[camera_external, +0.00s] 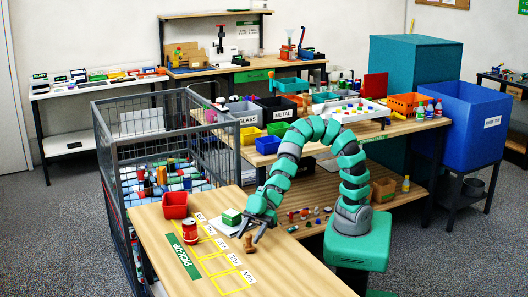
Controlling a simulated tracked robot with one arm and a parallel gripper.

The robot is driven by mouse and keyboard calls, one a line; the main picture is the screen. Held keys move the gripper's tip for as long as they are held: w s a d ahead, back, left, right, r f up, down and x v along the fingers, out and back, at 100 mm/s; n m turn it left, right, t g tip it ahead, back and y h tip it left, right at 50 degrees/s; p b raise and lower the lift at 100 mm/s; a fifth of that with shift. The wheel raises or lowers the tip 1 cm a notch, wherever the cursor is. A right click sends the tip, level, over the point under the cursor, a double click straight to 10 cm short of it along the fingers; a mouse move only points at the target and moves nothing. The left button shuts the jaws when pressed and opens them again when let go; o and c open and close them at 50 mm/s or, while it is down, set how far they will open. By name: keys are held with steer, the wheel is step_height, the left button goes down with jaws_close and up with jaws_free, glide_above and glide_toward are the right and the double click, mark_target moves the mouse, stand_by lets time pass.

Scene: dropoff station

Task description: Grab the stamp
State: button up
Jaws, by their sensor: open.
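A small brown wooden object that looks like the stamp (248,243) stands on the light wooden table (285,266) in front. My gripper (248,234) reaches down to it with dark fingers. The fingers are apart, close above and around the stamp's top. Whether they touch it is too small to tell.
A red can (190,231) and a red bin (175,205) stand further left. The table's front right is clear. A wire cage (112,165) borders the table's far left.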

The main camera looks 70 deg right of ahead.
steer(key=shift+w+a+f, duration=0.1)
steer(key=shift+a+f, duration=0.25)
steer(key=shift+a, duration=0.25)
jaws_close()
steer(key=shift+r, duration=0.15)
